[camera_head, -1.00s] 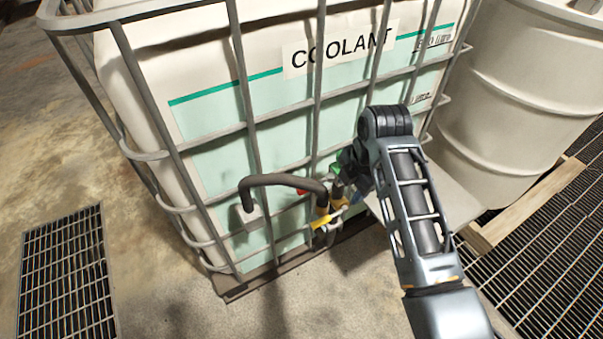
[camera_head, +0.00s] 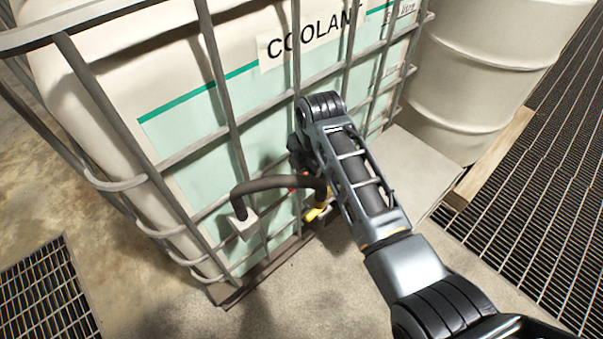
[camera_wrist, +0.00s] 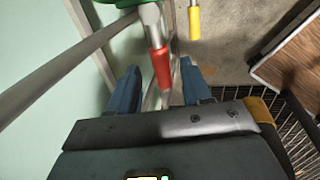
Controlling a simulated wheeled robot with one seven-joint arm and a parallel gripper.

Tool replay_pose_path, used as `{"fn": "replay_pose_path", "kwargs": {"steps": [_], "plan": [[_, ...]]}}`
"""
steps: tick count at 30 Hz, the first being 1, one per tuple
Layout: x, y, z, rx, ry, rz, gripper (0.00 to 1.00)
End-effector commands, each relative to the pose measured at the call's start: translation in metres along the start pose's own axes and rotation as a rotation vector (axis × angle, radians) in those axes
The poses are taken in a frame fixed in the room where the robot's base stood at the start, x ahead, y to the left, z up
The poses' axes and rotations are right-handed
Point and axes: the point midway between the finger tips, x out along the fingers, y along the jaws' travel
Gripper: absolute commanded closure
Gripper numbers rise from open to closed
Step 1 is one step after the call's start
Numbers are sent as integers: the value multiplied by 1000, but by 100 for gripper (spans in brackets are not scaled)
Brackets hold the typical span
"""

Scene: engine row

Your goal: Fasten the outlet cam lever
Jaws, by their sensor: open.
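In the wrist view, a metal lever with a red grip (camera_wrist: 161,68) points down into the gap between the fingers of my gripper (camera_wrist: 160,82). The jaws are open, with a blue finger on each side of the red grip. A second lever with a yellow grip (camera_wrist: 194,22) hangs beyond, to the right. A green part (camera_wrist: 125,3) shows at the top edge. In the head view, a yellow lever (camera_head: 315,213) and a bit of red (camera_head: 305,174) show by the black hose (camera_head: 272,183). My arm hides most of the outlet and the gripper's fingers there.
The caged coolant tank (camera_head: 195,125) stands behind the outlet, and its bars (camera_wrist: 60,75) run close left of my gripper. A white drum (camera_head: 480,75) and a floor grating (camera_head: 535,190) are to the right. The concrete in front is open.

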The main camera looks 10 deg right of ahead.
Motion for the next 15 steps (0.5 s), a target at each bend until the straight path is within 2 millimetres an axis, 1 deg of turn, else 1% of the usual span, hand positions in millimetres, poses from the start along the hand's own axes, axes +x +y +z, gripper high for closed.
{"fn": "replay_pose_path", "kwargs": {"steps": [1,3,6,9,15], "plan": [[8,0,0,0,1,-1,52],[16,0,0,0,0,-1,52],[24,0,0,1,1,-1,52],[29,0,0,1,0,0,52],[30,0,0,0,0,1,52]]}}
